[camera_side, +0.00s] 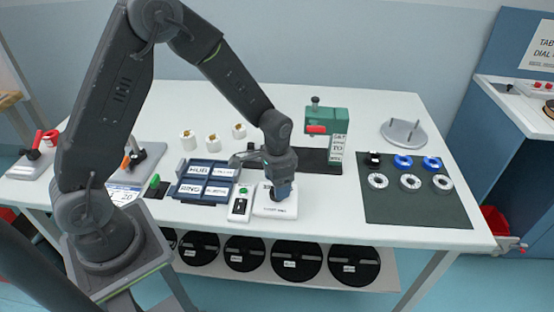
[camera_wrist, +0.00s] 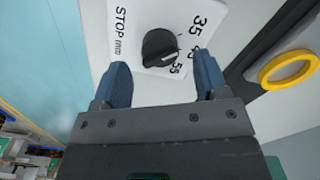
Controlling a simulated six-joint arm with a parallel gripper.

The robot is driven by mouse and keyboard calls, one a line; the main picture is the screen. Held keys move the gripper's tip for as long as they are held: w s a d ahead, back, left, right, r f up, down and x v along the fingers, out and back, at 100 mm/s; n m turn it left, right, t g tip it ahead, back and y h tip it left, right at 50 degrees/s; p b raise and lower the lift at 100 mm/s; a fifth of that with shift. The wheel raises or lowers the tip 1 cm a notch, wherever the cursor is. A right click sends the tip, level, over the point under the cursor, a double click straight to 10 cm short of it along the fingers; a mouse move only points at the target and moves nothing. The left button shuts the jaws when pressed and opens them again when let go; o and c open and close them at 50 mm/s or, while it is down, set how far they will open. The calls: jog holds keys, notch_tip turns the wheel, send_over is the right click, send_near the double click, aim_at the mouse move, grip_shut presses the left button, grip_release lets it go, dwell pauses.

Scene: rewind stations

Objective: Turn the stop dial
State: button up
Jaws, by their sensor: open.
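The stop dial is a black round knob (camera_wrist: 160,47) on a white plate (camera_wrist: 140,18) marked "STOP mm" with the numbers 35, 45 and 55, in the wrist view. My gripper (camera_wrist: 162,78) is open, its two blue fingers on either side of and just short of the knob, with nothing between them. In the side view my gripper (camera_side: 279,190) points down over the white dial box (camera_side: 275,209) near the table's front edge. The gripper hides most of the knob there. Whether a finger touches the plate I cannot tell.
Left of the dial box are a switch box with a green button (camera_side: 240,204) and a dark blue labelled tray (camera_side: 205,182). A green press (camera_side: 327,122) stands behind to the right. A dark mat (camera_side: 415,205) holds several rings. A yellow ring (camera_wrist: 290,68) lies at the wrist view's right.

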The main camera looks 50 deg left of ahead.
notch_tip(320, 180, up, 11)
jog(key=shift+r, duration=0.15)
dwell(0.4)
jog(key=s+r+n+t, duration=0.1)
jog(key=s+r+t, duration=0.1)
jog(key=s+r, duration=0.4)
jog(key=s+r+n+t, duration=0.2)
jog(key=s+r, duration=0.5)
jog(key=s, duration=0.5)
jog(key=shift+s+d+r+n+t, duration=0.15)
jog(key=shift+s+d+n+t, duration=0.2)
jog(key=shift+t, duration=0.45)
